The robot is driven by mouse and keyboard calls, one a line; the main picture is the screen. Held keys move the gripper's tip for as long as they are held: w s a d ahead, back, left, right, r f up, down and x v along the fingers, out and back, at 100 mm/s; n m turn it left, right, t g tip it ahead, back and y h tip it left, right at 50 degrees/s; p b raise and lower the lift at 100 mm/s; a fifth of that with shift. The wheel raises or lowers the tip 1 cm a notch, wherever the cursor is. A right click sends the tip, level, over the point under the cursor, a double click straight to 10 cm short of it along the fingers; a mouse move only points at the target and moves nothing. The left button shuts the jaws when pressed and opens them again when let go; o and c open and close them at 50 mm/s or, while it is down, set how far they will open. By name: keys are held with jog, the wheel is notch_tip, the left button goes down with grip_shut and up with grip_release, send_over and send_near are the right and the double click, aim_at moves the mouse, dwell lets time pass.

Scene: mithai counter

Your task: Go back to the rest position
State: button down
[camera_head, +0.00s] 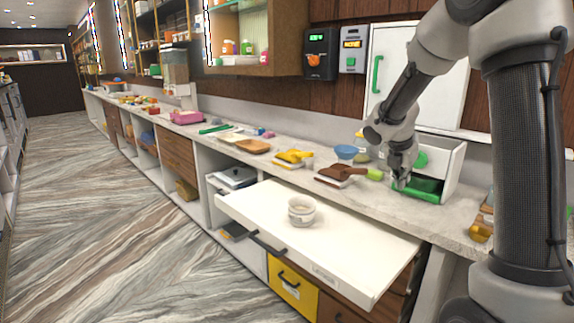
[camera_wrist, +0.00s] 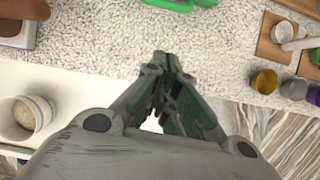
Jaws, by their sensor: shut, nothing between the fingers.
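My gripper (camera_head: 401,181) hangs at the end of my arm, above the front of the counter, by a white box with a green tray (camera_head: 425,187). In the wrist view my gripper (camera_wrist: 165,62) has its fingertips together, with nothing between them. Speckled counter top shows beyond the fingertips. The green tray's handle (camera_wrist: 170,4) is at the top edge of the wrist view, apart from the fingers.
A white pulled-out drawer (camera_head: 345,240) juts from the counter, with a white tub (camera_head: 301,211) on it. A brown scoop (camera_head: 343,171), a blue bowl (camera_head: 346,152) and a yellow item (camera_head: 294,156) stand left of my gripper. The floor at left is clear.

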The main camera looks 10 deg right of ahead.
jog(key=s+f+m+g, duration=0.2)
jog(key=s+m, duration=0.5)
jog(key=m, duration=0.2)
jog(key=s+a+r+m+t+y, duration=0.1)
jog(key=s+a+r+m, duration=0.1)
jog(key=s+m, duration=0.3)
jog(key=s+a+r+m+t+y, duration=0.1)
jog(key=s+a+r+m, duration=0.2)
jog(key=s, duration=0.9)
jog(key=s+a+r+m+t+y, duration=0.1)
jog(key=s+a+r+m+y, duration=0.1)
jog(key=s+r+m, duration=0.4)
jog(key=shift+s+a+r+m, duration=0.25)
jog(key=shift+s+a+m, duration=0.1)
jog(key=shift+s+m, duration=0.7)
